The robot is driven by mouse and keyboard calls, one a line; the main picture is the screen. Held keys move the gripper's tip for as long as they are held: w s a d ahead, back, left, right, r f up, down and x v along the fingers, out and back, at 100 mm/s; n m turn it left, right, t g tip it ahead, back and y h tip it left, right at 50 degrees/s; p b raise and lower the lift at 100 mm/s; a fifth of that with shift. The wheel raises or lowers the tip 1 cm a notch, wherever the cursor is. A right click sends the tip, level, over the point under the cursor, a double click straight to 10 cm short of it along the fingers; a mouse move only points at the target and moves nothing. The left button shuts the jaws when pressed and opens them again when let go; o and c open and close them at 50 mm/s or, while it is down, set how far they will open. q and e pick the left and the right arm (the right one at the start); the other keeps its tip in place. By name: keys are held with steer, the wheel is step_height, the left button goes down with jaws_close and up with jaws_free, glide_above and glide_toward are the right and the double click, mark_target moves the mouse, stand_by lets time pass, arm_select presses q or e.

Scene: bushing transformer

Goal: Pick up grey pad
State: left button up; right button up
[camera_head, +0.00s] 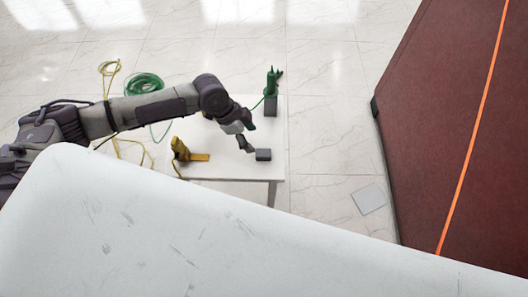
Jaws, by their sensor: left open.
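A small dark grey block (263,155), which looks like the grey pad, lies on the white table (225,168) near its front right. My left gripper (247,134) is open, above the table just behind and to the left of the block. Its fingers look empty. From this angle I cannot tell its exact height above the table. My right gripper is not in view.
A yellow tool (182,151) stands at the table's left, and a green device (271,91) at its back right. Green cable (145,83) and yellow cable (104,85) lie behind my arm. A dark red surface (455,130) rises at the right.

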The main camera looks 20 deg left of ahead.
mark_target(263, 153)
arm_select(q)
steer(key=x, duration=0.3)
steer(key=shift+w+d+f, duration=0.15)
steer(key=shift+f, duration=0.1)
steer(key=shift+d+f+p, duration=0.25)
steer(key=shift+f+p, duration=0.05)
steer(key=shift+f, duration=0.2)
steer(key=x, duration=0.4)
steer(key=shift+s+d+f+p, duration=0.15)
steer(key=shift+s+p, duration=0.05)
steer(key=shift+p, duration=0.15)
steer(key=shift+c, duration=0.3)
steer(key=c, duration=1)
